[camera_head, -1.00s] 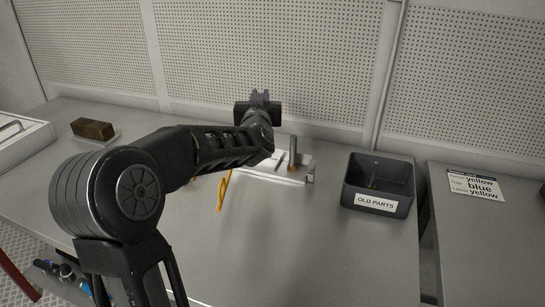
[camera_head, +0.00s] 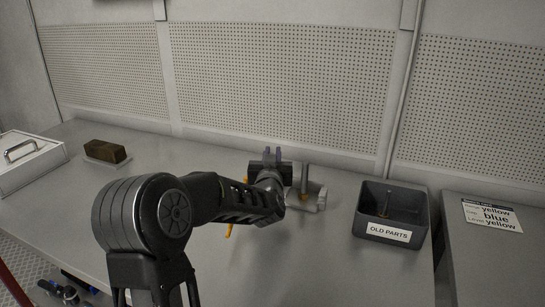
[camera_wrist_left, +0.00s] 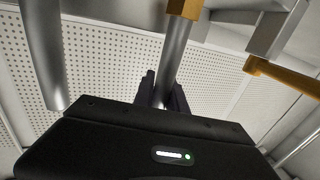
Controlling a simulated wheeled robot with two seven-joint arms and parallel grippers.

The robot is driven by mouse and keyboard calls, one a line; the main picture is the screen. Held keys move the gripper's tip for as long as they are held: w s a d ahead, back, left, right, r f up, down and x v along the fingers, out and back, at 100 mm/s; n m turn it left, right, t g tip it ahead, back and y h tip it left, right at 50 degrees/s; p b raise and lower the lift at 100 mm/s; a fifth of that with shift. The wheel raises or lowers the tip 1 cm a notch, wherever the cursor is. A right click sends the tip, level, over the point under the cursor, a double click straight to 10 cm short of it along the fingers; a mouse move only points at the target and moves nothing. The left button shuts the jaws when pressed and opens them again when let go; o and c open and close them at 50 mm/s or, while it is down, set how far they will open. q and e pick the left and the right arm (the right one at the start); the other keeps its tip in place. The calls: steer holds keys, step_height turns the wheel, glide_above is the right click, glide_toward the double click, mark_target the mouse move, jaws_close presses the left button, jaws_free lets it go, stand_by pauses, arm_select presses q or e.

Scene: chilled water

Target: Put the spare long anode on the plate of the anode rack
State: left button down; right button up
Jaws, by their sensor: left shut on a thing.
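My left gripper (camera_head: 272,156) is beside the left part of the pale anode rack (camera_head: 318,198) in the head view, its fingers upward in the picture. In the left wrist view its fingers (camera_wrist_left: 163,92) are shut on a grey rod, the long anode (camera_wrist_left: 175,50), with a brass-coloured end at the top of the picture. The head view does not show this rod clearly. A grey upright rod (camera_head: 304,178) stands at the rack, just right of the gripper. Another grey rod (camera_wrist_left: 42,50) shows at the left of the wrist view. My arm hides part of the rack and its plate. My right gripper is not seen.
A dark box labelled OLD PARTS (camera_head: 388,234) stands right of the rack, with a rod (camera_head: 384,204) inside. An orange-yellow tool (camera_head: 229,231) lies by my arm. A brown block (camera_head: 105,150) and a white case (camera_head: 30,165) are at the left. The bench front is clear.

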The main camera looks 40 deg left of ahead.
arm_select(q)
steer(key=shift+f, duration=0.15)
steer(key=shift+f, duration=0.2)
steer(key=c, duration=1.4)
jaws_free()
steer(key=shift+r, duration=0.1)
steer(key=shift+o, duration=0.2)
steer(key=shift+r, duration=0.1)
steer(key=shift+r, duration=0.1)
steer(key=v, duration=1.2)
steer(key=shift+b, duration=0.35)
